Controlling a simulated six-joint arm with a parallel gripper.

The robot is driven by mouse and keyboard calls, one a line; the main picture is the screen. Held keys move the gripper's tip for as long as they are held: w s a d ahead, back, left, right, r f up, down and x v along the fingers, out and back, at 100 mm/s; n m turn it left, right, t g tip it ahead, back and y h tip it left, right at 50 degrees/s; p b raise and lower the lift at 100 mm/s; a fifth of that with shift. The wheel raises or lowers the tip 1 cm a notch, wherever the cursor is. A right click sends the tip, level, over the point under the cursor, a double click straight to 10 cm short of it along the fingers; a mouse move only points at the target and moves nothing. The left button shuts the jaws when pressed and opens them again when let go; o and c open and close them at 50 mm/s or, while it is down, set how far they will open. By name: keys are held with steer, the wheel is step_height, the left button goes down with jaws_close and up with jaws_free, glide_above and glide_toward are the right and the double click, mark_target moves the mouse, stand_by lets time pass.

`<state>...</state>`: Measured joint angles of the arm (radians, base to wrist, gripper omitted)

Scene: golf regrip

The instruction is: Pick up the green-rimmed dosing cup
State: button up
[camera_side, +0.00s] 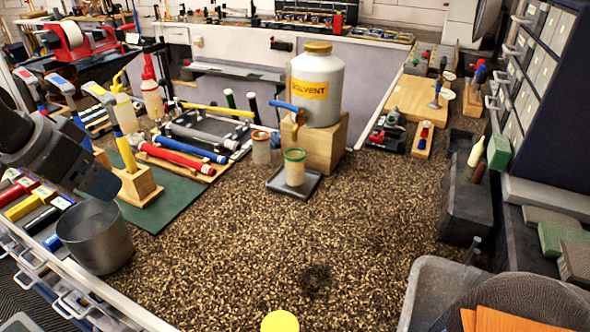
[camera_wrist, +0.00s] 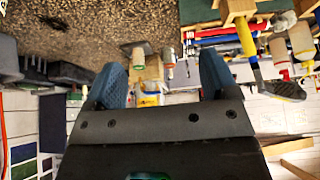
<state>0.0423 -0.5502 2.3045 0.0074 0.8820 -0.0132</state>
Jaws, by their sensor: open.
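The green-rimmed dosing cup (camera_side: 294,168), pale and translucent, stands upright on a small dark tray (camera_side: 309,187) in the side view. It stands in front of the wooden block under the solvent jug. My gripper (camera_wrist: 160,78) is open and empty, with two blue-padded fingers apart. In the side view my arm is at the left, well away from the cup; the fingertips are not clear there.
The white solvent jug (camera_side: 318,88) with its blue-handled tap stands on a wooden block (camera_side: 322,148). A similar orange-rimmed cup (camera_side: 261,147) stands left of the green-rimmed one. A metal pot (camera_side: 96,237) and an upright yellow-handled club (camera_side: 126,148) are at left.

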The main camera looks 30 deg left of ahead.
steer(key=w+d+r+m, duration=0.1)
steer(key=w+d, duration=0.2)
steer(key=w, duration=0.5)
steer(key=w+d+r, duration=0.2)
steer(key=w, duration=0.5)
steer(key=h, duration=0.1)
glide_toward(293, 151)
steer(key=shift+m+t, duration=0.3)
steer(key=shift+m, duration=0.1)
steer(key=shift+w+d+f, duration=0.35)
steer(key=shift+w+f, duration=0.05)
steer(key=shift+f, duration=0.8)
steer(key=shift+w+d+f, duration=0.35)
steer(key=shift+w+f, duration=0.05)
steer(key=shift+f, duration=0.75)
steer(key=shift+w+d+f, duration=0.35)
steer(key=shift+f, duration=0.85)
steer(key=c, duration=1.3)
steer(key=shift+r, duration=0.1)
steer(key=shift+c, duration=0.2)
